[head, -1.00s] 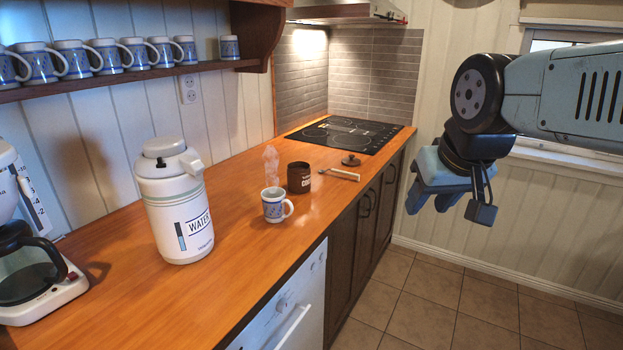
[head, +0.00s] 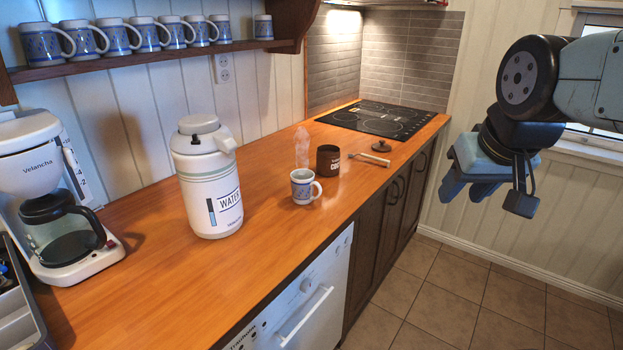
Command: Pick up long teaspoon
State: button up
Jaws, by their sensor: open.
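A small light-coloured utensil (head: 370,159) lies on the counter just right of the dark coffee jar (head: 328,160). It is too small to tell whether it is the long teaspoon. A grey compartment tray (head: 22,328) is cut off at the lower left edge. Some dark and blue items show in it, but I cannot tell what they are. My gripper (head: 492,195) hangs in the air at the right, beyond the counter's front edge. It is open and empty, apart from everything.
A white water jug (head: 208,185) and a blue-white mug (head: 303,187) stand on the wooden counter (head: 130,270). A coffee maker (head: 35,165) stands at the left. A clear bottle (head: 302,147) is behind the mug. Several mugs line the shelf (head: 110,68). The floor (head: 450,290) is clear.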

aim_at(350, 156)
jog(key=z, duration=0.5)
jog(key=k, duration=1.05)
jog(key=z, duration=0.85)
jog(key=i, duration=2.15)
jog(key=u, duration=1)
jog(key=i, duration=0.9)
jog(key=u, duration=0.8)
jog(key=i, duration=0.3)
jog(key=u, duration=0.1)
